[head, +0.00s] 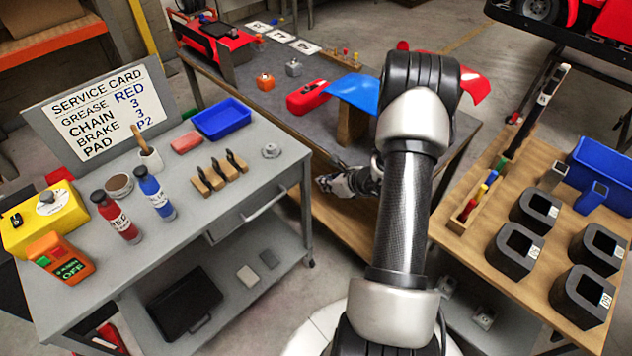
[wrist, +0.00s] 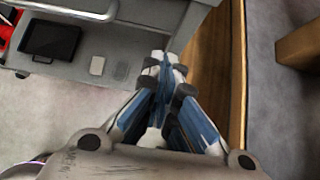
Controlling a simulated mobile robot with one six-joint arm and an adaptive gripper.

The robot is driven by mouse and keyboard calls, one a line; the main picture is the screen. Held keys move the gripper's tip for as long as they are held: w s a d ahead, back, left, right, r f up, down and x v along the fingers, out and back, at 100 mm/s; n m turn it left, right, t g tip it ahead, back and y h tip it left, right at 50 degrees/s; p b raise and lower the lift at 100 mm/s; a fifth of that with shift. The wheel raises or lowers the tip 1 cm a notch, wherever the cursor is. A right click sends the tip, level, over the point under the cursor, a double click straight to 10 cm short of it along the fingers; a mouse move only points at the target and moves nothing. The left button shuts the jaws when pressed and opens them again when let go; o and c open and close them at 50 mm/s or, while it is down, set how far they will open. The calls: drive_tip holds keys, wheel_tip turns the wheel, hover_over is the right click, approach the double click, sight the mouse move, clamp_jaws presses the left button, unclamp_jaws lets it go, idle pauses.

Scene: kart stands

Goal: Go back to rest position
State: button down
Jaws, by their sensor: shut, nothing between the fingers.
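My gripper (head: 325,183) is low in the gap between the grey cart on the left and the long dark-topped table in the middle, partly hidden behind my arm in the head view. In the wrist view my gripper (wrist: 164,62) has its fingers together, with nothing between them. It points down past the edge of a wooden shelf (wrist: 217,70), and it appears apart from everything around it.
The grey cart (head: 187,239) holds a service card (head: 106,107), red and blue bottles, and a blue bin (head: 222,119). The middle table (head: 278,108) bears red and blue parts. A wooden table (head: 467,239) with several black holders stands right. Bare floor shows between them.

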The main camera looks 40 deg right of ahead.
drive_tip(key=shift+v, duration=1.25)
drive_tip(key=shift+a, duration=0.1)
drive_tip(key=a+r+n+g+y, duration=0.3)
drive_tip(key=a+r+n+y, duration=0.2)
drive_tip(key=a+r+n, duration=1.55)
drive_tip(key=s+a+r+n+g+h, duration=0.1)
drive_tip(key=s+a+r+n, duration=0.1)
drive_tip(key=s+a+r, duration=0.3)
drive_tip(key=s+a+r+n+g, duration=0.1)
drive_tip(key=s+a+r+n, duration=0.25)
drive_tip(key=a, duration=0.35)
drive_tip(key=s+r+n+h, duration=0.1)
drive_tip(key=s+n+h, duration=0.1)
drive_tip(key=s+n, duration=0.2)
drive_tip(key=s+d+r+n+h, duration=0.1)
drive_tip(key=s+n+h, duration=0.1)
drive_tip(key=s+n, duration=0.3)
drive_tip(key=shift+s+d+r+h, duration=0.15)
drive_tip(key=shift+s+r+h, duration=0.2)
drive_tip(key=shift+s, duration=1.6)
